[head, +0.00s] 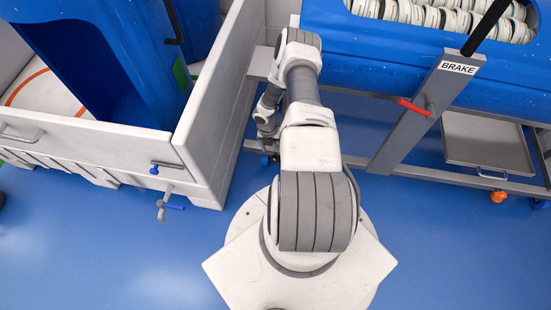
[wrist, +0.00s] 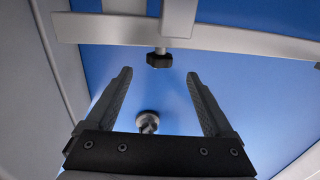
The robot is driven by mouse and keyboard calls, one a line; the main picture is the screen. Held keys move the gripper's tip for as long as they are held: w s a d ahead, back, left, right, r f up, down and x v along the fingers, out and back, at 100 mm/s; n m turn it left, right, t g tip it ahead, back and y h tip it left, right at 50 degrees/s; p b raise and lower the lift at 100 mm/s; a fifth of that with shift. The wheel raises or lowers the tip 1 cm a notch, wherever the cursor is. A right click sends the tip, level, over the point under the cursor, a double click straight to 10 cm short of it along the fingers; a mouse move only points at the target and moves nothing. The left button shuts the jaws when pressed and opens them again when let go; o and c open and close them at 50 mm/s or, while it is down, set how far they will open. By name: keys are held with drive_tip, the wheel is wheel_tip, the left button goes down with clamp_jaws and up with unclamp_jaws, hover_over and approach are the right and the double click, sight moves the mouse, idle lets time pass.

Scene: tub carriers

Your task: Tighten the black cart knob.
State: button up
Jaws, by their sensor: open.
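The black cart knob (wrist: 159,60) shows in the wrist view at upper middle, on a short stem below a pale grey bar of the cart frame (wrist: 235,41). My gripper (wrist: 159,74) is open and empty. Its two dark fingers point toward the knob, one on each side in the picture. The knob appears just beyond the fingertips, with no contact visible; the exact depth is hard to tell. In the head view my arm reaches toward the gap between the white bin and the cart, and hides the gripper and the knob.
A white walled bin (head: 218,95) stands left of my arm. The grey cart frame (head: 350,180) carries a blue tub (head: 395,45), a BRAKE post with a red handle (head: 413,107) and a metal tray (head: 485,142). A round grey fitting (wrist: 147,118) shows between my fingers. Blue floor is clear at front left.

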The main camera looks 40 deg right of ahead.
drive_tip(key=f, duration=0.2)
drive_tip(key=f+b, duration=0.1)
drive_tip(key=f, duration=0.1)
drive_tip(key=f+b, duration=0.1)
drive_tip(key=f, duration=0.2)
drive_tip(key=shift+s+d+f, duration=0.1)
drive_tip(key=shift+s+d, duration=0.2)
drive_tip(key=shift+s, duration=0.05)
drive_tip(key=c, duration=1.4)
